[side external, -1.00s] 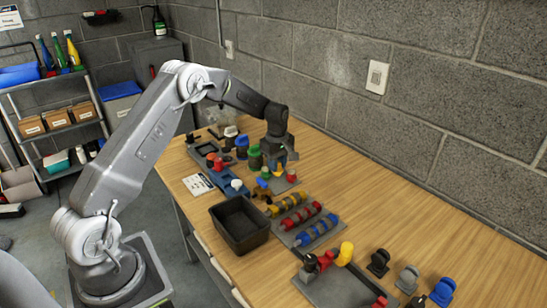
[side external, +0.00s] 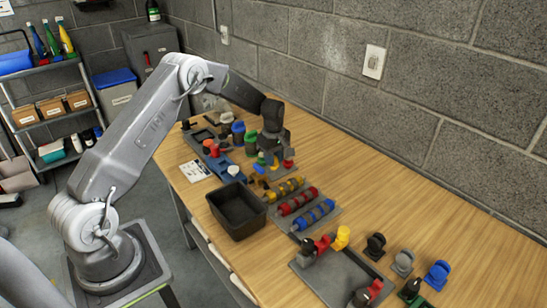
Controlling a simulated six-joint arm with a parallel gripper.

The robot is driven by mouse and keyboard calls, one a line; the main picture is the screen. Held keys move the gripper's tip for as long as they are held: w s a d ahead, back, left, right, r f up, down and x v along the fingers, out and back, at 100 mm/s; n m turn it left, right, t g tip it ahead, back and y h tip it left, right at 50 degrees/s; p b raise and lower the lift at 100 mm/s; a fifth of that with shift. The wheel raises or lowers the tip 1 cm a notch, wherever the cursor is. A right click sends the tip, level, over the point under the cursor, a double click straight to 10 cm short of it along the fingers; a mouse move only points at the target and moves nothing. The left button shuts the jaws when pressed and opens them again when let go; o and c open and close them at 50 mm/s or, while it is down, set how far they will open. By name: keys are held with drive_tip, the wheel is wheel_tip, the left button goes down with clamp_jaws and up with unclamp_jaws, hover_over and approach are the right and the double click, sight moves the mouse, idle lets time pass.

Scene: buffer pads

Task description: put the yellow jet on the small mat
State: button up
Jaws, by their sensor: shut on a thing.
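My gripper (side external: 270,156) is low over the back part of the table, fingers pointing down among small coloured parts. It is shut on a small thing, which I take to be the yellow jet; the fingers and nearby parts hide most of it. A small grey mat (side external: 285,172) shows partly beneath and beside the gripper, with a red part (side external: 288,164) at its right. I cannot tell whether the held thing touches the mat.
A black bin (side external: 237,210) stands left of red, blue and yellow banded rollers (side external: 299,201). A grey tray (side external: 338,277) with coloured parts lies in front. Several loose coloured parts stand right of it. Jars crowd behind the gripper.

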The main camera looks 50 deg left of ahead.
drive_tip(key=shift+f, duration=1.1)
idle(0.6)
drive_tip(key=o, duration=1)
wheel_tip(320, 180, up, 14)
drive_tip(key=s+d+r+m+t, duration=0.1)
drive_tip(key=s+d+r+m, duration=0.4)
drive_tip(key=r, duration=0.4)
drive_tip(key=s+d+r+m+t, duration=0.2)
drive_tip(key=s+d+r+m, duration=0.3)
drive_tip(key=s, duration=0.4)
drive_tip(key=s+d+r+m+t, duration=0.1)
drive_tip(key=s+d+r+m, duration=0.25)
drive_tip(key=s+d, duration=0.35)
drive_tip(key=s+d+f+m+t, duration=0.1)
drive_tip(key=s+m, duration=0.3)
drive_tip(key=s, duration=0.7)
drive_tip(key=shift+d+f+t, duration=0.3)
drive_tip(key=shift+d+f, duration=0.35)
drive_tip(key=shift+f, duration=0.05)
